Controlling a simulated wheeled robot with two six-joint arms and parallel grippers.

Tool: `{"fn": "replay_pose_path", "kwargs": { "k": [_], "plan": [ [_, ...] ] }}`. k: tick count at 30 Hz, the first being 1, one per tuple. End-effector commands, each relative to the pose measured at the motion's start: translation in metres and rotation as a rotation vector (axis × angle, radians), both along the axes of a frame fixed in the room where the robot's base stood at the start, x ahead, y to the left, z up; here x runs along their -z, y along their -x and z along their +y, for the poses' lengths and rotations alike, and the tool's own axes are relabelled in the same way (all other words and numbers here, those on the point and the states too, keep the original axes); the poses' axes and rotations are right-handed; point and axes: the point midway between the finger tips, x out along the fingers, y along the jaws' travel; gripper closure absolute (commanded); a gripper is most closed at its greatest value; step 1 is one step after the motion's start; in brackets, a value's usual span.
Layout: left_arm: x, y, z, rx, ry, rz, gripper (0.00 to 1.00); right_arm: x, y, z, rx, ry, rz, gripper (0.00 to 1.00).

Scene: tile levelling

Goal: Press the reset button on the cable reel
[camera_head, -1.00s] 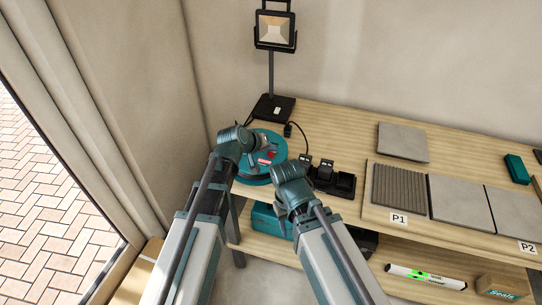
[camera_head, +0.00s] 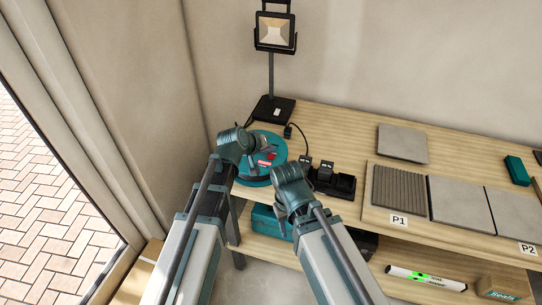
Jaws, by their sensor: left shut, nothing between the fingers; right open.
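The cable reel (camera_head: 262,176) is a round teal drum with a red part (camera_head: 271,156) on top, at the left end of the workbench. My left gripper (camera_head: 262,146) is shut and empty, over the upper part of the reel beside the red part. I cannot tell whether it touches the reel. The gripper and arm hide the reel's left part. My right gripper (camera_head: 304,165) is open and empty, to the right of the reel, by the black charger. I cannot make out the reset button for certain.
A work lamp (camera_head: 275,32) stands on a black base behind the reel, with a cable beside it. A black charger (camera_head: 335,184) sits to the right. Grey tiles (camera_head: 402,142) and a P1 label (camera_head: 399,220) lie further right. A teal case (camera_head: 268,219) is on the lower shelf.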

Motion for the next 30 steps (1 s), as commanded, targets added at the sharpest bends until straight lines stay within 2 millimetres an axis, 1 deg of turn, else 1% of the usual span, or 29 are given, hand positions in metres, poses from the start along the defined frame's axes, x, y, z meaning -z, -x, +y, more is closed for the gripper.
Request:
{"fn": "replay_pose_path", "kwargs": {
  "k": [20, 30],
  "plan": [
    [0.0002, 0.0000, 0.0000, 0.000, 0.000, 0.000, 1.00, 0.0002, 0.0000, 0.0000, 0.000, 0.000, 0.000, 0.50],
    [0.0093, 0.0000, 0.0000, 0.000, 0.000, 0.000, 1.00, 0.0093, 0.0000, 0.0000, 0.000, 0.000, 0.000, 0.50]
  ]
}}
